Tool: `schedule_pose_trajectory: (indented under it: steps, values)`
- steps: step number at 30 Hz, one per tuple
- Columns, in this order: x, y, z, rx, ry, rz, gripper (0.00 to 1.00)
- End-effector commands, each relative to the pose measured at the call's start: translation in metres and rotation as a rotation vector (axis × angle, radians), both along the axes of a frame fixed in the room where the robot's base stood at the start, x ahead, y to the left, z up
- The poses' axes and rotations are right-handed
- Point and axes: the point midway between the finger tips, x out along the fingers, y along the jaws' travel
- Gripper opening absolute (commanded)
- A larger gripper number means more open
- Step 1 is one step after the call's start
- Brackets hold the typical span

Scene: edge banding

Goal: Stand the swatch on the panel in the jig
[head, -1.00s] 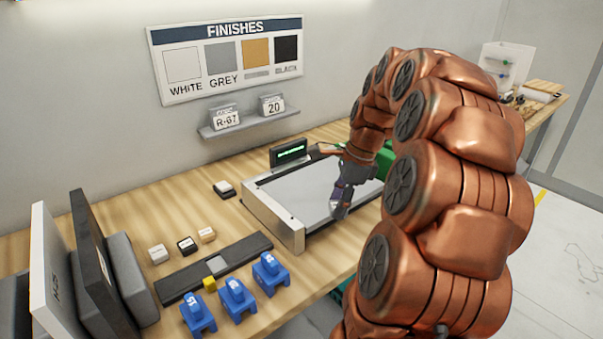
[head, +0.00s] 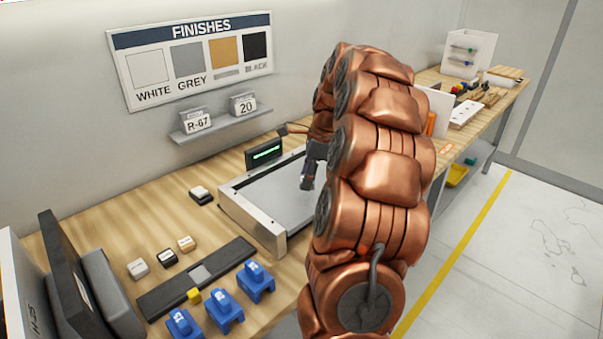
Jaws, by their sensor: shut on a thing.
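The jig (head: 250,218) is a metal frame on the bench with a flat grey panel (head: 275,198) lying in it. My gripper (head: 307,184) is over the right part of the panel, pointing down, and is shut on the swatch. The swatch is small and mostly hidden by the dark fingers, so its colour is unclear. I cannot tell whether it touches the panel. My copper arm hides the right end of the jig.
White, black and tan blocks (head: 167,258) sit left of the jig, near a dark rail (head: 160,300) and blue clamps (head: 222,307). A display (head: 264,152) stands behind the jig. Dark and grey boards (head: 75,275) stand at left. The finishes board (head: 190,60) hangs on the wall.

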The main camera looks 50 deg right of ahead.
Motion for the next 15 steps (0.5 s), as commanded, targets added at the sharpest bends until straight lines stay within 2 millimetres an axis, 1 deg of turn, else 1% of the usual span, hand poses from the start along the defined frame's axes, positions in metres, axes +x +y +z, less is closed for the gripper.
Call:
schedule_pose_trajectory:
  steps: [3, 9, 15]
  values:
    - [0.014, -0.009, 0.0, -0.001, 0.001, -0.001, 0.22]
    - [0.034, -0.021, -0.003, 0.001, 0.001, 0.001, 0.22]
    - [0.044, -0.028, -0.004, 0.0, 0.0, 0.0, 0.22]
